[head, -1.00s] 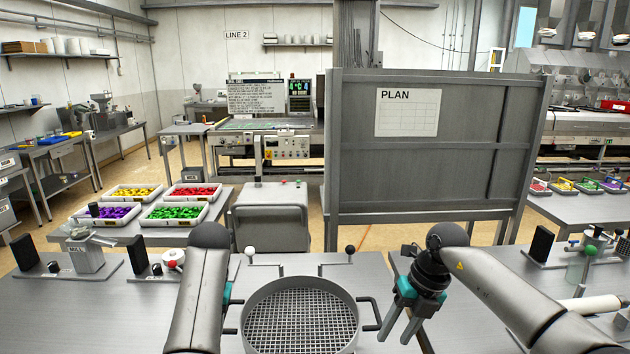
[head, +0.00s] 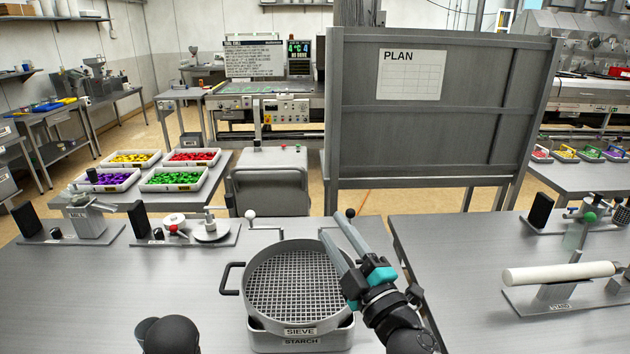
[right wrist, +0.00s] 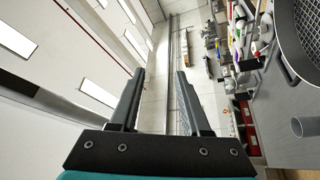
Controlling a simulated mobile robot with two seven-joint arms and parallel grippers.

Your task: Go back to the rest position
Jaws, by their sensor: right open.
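My right gripper (head: 337,227) is open and empty. Its fingers point up and left in the head view, across the right rim of the sieve; the picture does not show whether they touch it. In the right wrist view the two fingers (right wrist: 160,88) stand apart with nothing between them. Of my left arm only a dark rounded part shows at the bottom of the head view; the left gripper is out of sight. The round grey sieve (head: 285,285) with a mesh floor sits on a base marked STARCH (head: 300,341). My right arm hides its right handle.
Small stations with white and red knobs (head: 174,222) stand left of the sieve. Right, across a gap, a white roller (head: 560,273) lies on a stand. A grey PLAN board (head: 435,130) stands behind.

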